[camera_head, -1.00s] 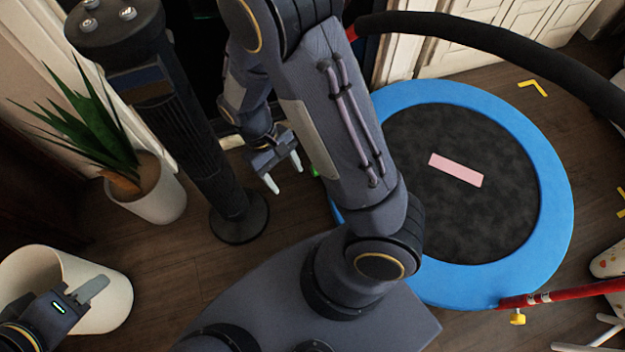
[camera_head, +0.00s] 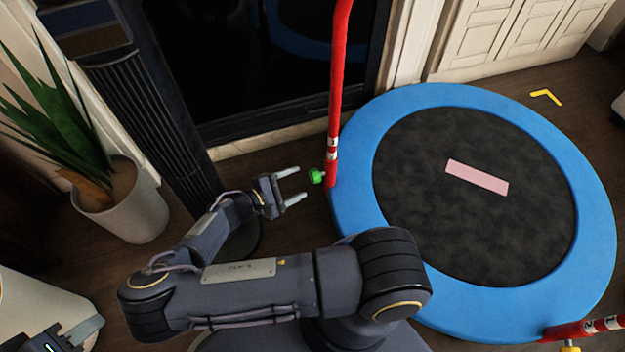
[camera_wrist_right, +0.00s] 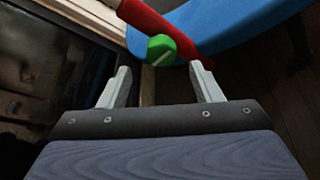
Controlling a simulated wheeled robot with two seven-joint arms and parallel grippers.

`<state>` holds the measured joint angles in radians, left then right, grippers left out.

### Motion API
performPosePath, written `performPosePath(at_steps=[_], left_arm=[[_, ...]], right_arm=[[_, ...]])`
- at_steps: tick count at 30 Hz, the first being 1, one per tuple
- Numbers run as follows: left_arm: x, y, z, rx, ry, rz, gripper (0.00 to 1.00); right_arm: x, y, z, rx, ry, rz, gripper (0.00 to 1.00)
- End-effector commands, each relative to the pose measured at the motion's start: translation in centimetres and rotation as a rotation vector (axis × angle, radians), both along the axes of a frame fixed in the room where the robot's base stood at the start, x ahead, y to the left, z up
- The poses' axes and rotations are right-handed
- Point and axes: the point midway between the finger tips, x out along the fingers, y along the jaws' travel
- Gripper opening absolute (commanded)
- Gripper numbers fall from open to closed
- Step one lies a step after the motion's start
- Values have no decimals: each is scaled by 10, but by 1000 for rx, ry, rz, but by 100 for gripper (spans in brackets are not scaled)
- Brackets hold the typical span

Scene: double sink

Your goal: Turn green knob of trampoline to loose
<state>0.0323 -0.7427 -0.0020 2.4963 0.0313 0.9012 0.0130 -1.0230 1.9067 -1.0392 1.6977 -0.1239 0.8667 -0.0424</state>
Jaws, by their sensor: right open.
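The green knob (camera_head: 317,176) sits low on the left side of the red post (camera_head: 333,150) of the trampoline (camera_head: 351,215). My right gripper (camera_head: 296,185) is open and empty, just left of the knob, its fingers pointing at it. In the right wrist view the knob (camera_wrist_right: 161,50) lies ahead of the fingertips (camera_wrist_right: 160,78), between their lines and apart from both. A pale line marks the knob's face. My left gripper (camera_head: 82,335) shows only partly at the bottom left corner; its opening cannot be made out.
A black tower fan (camera_head: 150,110) and a potted plant (camera_head: 125,205) stand at the left. A yellow knob (camera_head: 570,349) is at the lower right post. A pink strip (camera_head: 477,177) lies on the mat. Dark glass is behind the post.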

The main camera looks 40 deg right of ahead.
Motion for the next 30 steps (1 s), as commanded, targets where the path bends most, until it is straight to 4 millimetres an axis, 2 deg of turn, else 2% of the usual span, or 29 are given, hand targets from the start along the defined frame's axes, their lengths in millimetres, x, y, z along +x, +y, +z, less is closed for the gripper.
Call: performPosePath(at_steps=[3,10,15,22,30], left_arm=[[0,0,-11,0,0,0,36],[0,0,-22,0,0,0,36],[0,0,-24,0,0,0,36],[0,0,-24,0,0,0,36],[0,0,-24,0,0,0,36]], right_arm=[[-2,-21,-9,-2,0,-7,59],[-1,-52,-17,1,0,-5,59],[-2,-61,-18,2,1,-4,59],[-2,-62,-17,2,1,-3,59],[-2,-61,-17,2,0,-4,25]])
